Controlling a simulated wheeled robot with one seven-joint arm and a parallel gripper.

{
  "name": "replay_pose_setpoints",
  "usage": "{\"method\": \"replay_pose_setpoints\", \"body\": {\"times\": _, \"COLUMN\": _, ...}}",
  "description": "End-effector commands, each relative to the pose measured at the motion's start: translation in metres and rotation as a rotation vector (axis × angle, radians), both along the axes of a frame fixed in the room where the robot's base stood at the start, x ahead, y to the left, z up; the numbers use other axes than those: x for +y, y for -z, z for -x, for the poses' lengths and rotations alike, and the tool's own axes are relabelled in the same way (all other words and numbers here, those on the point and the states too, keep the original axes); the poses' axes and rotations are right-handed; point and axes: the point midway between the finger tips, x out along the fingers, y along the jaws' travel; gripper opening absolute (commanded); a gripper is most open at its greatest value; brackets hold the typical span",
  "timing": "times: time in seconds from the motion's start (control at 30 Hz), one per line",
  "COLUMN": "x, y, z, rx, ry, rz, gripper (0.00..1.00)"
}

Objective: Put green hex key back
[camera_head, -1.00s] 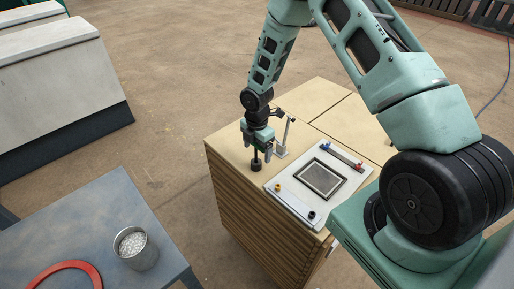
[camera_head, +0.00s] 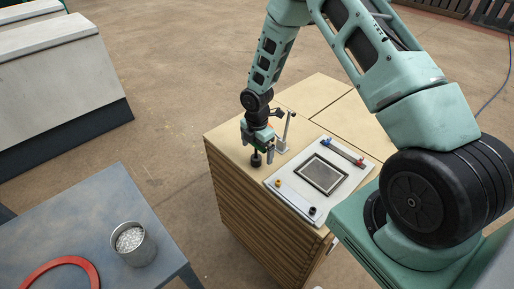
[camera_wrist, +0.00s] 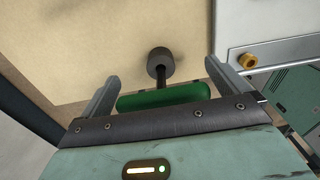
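The green hex key (camera_wrist: 165,96) shows in the wrist view as a green crosswise handle with a dark shaft. The shaft runs to a dark round cylinder (camera_wrist: 158,60). In the head view the cylinder (camera_head: 256,160) is at the near left part of the wooden cabinet top, below my gripper. My gripper (camera_wrist: 162,72) points down with its fingers wide apart, one beyond each end of the handle. Narrow gaps seem to show at both ends, so it looks open around the handle. In the head view my gripper (camera_head: 258,153) hides most of the key.
A metal stand (camera_head: 287,130) rises close behind my gripper. A white board (camera_head: 290,200) with a dark-framed panel (camera_head: 321,174) and small coloured parts lies to the right.

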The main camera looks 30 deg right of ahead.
Motion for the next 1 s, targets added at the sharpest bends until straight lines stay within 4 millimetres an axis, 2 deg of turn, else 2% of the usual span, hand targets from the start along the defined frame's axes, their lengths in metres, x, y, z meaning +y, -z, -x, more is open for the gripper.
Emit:
{"method": "replay_pose_setpoints", "body": {"times": 0.23, "x": 0.000, "y": -0.002, "z": 0.000, "rx": -0.001, "ry": 0.001, "rz": 0.000, "gripper": 1.00}}
{"method": "replay_pose_setpoints", "body": {"times": 0.37, "x": -0.001, "y": -0.011, "z": -0.001, "rx": -0.002, "ry": 0.002, "rz": 0.000, "gripper": 1.00}}
{"method": "replay_pose_setpoints", "body": {"times": 0.47, "x": -0.001, "y": -0.027, "z": -0.001, "rx": -0.004, "ry": 0.002, "rz": 0.000, "gripper": 1.00}}
{"method": "replay_pose_setpoints", "body": {"times": 0.8, "x": -0.001, "y": -0.106, "z": -0.002, "rx": -0.007, "ry": 0.003, "rz": 0.001, "gripper": 1.00}}
{"method": "replay_pose_setpoints", "body": {"times": 1.0, "x": -0.001, "y": -0.147, "z": -0.001, "rx": -0.004, "ry": 0.001, "rz": 0.001, "gripper": 1.00}}
